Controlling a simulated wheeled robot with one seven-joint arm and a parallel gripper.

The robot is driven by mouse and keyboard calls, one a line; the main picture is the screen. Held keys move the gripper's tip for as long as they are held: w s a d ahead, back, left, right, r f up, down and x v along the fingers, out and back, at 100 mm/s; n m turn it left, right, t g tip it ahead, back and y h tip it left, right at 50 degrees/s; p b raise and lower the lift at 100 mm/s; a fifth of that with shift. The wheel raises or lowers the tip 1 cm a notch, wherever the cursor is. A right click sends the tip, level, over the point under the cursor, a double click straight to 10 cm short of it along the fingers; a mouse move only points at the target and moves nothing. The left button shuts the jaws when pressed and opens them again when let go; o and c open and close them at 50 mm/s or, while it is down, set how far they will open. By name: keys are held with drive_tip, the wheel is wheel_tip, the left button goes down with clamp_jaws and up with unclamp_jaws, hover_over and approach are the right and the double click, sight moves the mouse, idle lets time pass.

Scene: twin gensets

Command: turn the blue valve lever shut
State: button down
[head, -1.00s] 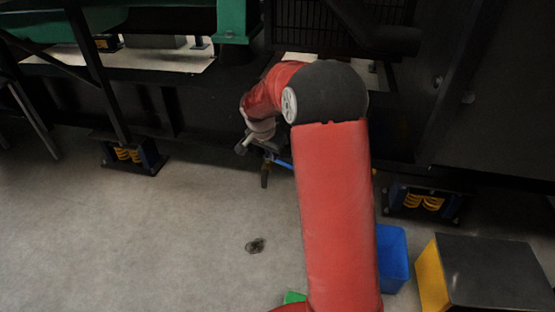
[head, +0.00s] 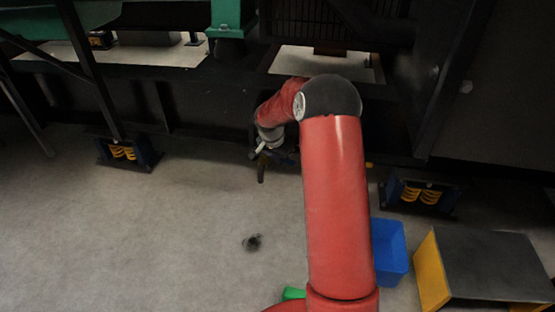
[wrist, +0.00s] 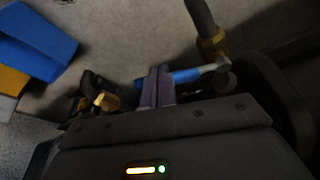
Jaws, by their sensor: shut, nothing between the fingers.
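The blue valve lever (wrist: 186,76) shows in the wrist view, running sideways behind my shut fingers, with a pale end to the right near a brass fitting (wrist: 211,44). My gripper (wrist: 158,72) is shut and empty, its fingertips overlapping the left part of the lever; I cannot tell whether they touch it. In the head view my gripper is small and dark below the machine's frame, beside the valve's short pipe (head: 261,173). The lever's blue cannot be made out clearly there.
A blue bin (head: 389,252) and a dark-topped yellow box (head: 484,268) stand on the floor at right. A dark clump (head: 252,242) lies on the floor. The black machine frame with spring mounts (head: 123,153) runs across behind. Floor at left is clear.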

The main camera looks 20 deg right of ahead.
drive_tip(key=shift+w+d+n+t+y+p, duration=0.15)
drive_tip(key=shift+w+d+n+p, duration=0.2)
drive_tip(key=shift+d+n, duration=0.45)
drive_tip(key=shift+w+d+n+t+y+p, duration=0.2)
drive_tip(key=shift+w+d+n, duration=0.25)
drive_tip(key=shift+d+n, duration=0.3)
drive_tip(key=shift+s, duration=0.1)
